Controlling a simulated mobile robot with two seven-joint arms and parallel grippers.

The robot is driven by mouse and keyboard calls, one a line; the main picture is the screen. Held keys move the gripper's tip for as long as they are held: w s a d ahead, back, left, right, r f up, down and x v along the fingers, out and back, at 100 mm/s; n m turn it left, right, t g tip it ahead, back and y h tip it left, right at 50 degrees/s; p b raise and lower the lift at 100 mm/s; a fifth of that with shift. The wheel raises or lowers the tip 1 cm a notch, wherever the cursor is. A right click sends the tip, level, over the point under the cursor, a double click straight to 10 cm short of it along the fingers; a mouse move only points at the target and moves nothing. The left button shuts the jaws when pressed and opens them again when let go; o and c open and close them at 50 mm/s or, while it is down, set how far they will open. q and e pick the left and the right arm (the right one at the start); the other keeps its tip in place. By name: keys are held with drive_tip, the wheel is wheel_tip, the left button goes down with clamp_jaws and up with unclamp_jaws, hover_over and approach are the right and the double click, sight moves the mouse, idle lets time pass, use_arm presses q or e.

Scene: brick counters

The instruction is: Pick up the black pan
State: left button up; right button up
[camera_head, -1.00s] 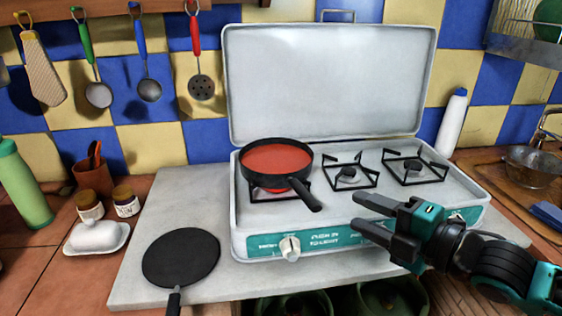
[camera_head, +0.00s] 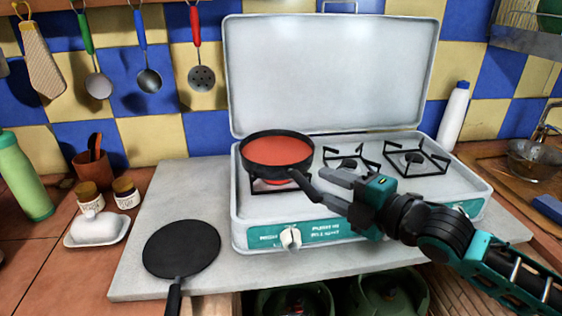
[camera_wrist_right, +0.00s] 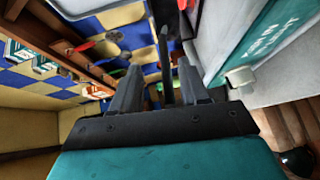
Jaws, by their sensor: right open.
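A black pan with a red inside (camera_head: 277,152) sits on the left burner of the stove, its dark handle (camera_head: 303,184) pointing towards the front right. My right gripper (camera_head: 322,188) is open at the end of this handle. In the right wrist view a dark bar, which looks like the handle (camera_wrist_right: 165,62), stands between the two spread fingers of the gripper (camera_wrist_right: 160,82). A second, flat black pan (camera_head: 181,249) lies on the grey slab left of the stove, its handle towards the front edge. My left gripper is not in view.
The white stove (camera_head: 262,205) has its lid (camera_head: 332,75) raised behind the burners. The middle and right burners are empty. A butter dish (camera_head: 97,230), two small jars and a green bottle (camera_head: 24,177) stand at the left. Utensils hang on the tiled wall.

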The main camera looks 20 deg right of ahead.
sight(305, 178)
drive_tip(key=shift+d+f+x, duration=0.15)
drive_tip(key=shift+x, duration=0.85)
drive_tip(key=shift+d+f+x, duration=0.1)
drive_tip(key=shift+d+x, duration=0.05)
drive_tip(key=shift+x, duration=1.7)
drive_tip(key=shift+f, duration=0.1)
drive_tip(key=shift+c, duration=0.2)
clamp_jaws()
drive_tip(key=shift+r, duration=0.25)
